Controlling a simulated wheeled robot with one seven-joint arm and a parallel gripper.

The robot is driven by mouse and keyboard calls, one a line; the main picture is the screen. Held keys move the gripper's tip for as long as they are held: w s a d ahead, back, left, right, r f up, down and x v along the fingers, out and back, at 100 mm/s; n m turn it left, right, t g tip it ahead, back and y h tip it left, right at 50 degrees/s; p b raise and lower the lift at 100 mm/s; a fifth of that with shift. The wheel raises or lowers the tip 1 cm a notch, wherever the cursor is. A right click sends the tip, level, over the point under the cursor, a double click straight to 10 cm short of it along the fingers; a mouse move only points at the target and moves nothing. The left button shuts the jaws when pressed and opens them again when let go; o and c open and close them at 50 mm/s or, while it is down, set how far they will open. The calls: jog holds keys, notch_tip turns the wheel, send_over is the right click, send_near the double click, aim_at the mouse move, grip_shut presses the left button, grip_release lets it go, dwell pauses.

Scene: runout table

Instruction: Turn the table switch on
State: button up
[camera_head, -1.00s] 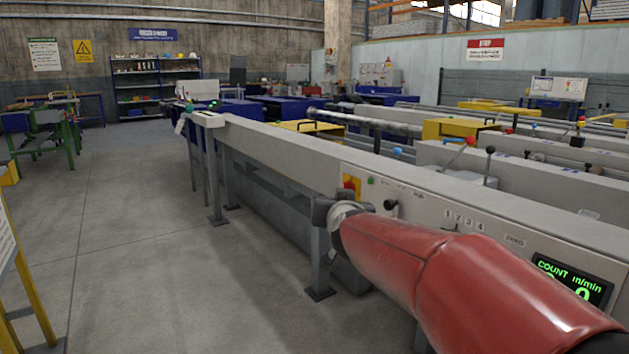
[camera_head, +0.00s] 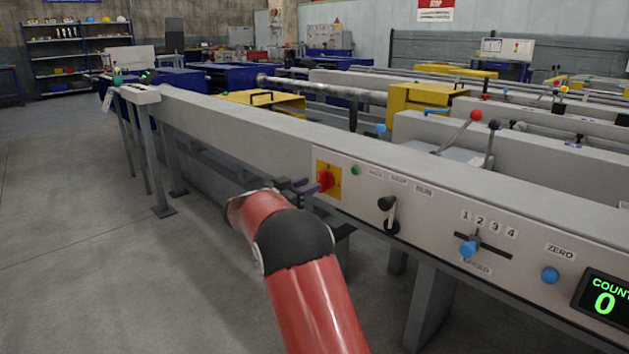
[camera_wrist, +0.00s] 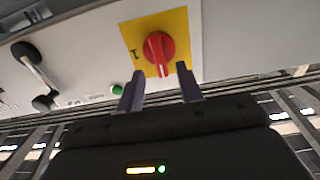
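The table switch is a red rotary knob (camera_head: 325,181) on a yellow plate (camera_head: 334,189) on the side panel of the grey runout table (camera_head: 270,150). In the wrist view the red knob (camera_wrist: 158,47) sits on its yellow plate (camera_wrist: 180,25), with an "I" mark at the plate's left. My gripper (camera_head: 310,188) is right in front of the knob. In the wrist view its two purple fingers (camera_wrist: 160,80) are apart, with the knob just beyond and between their tips. Nothing is seen gripped. Whether a finger touches the knob I cannot tell.
A green button (camera_head: 355,170) and a black-knobbed lever (camera_head: 388,212) are right of the switch. Further right are a blue slider knob (camera_head: 468,248), a blue ZERO button (camera_head: 550,275) and a counter display (camera_head: 605,300) reading 0. Open floor (camera_head: 70,260) lies to the left.

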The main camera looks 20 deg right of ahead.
aim_at(318, 181)
jog(key=shift+x, duration=2.25)
jog(key=shift+c, duration=0.5)
grip_shut()
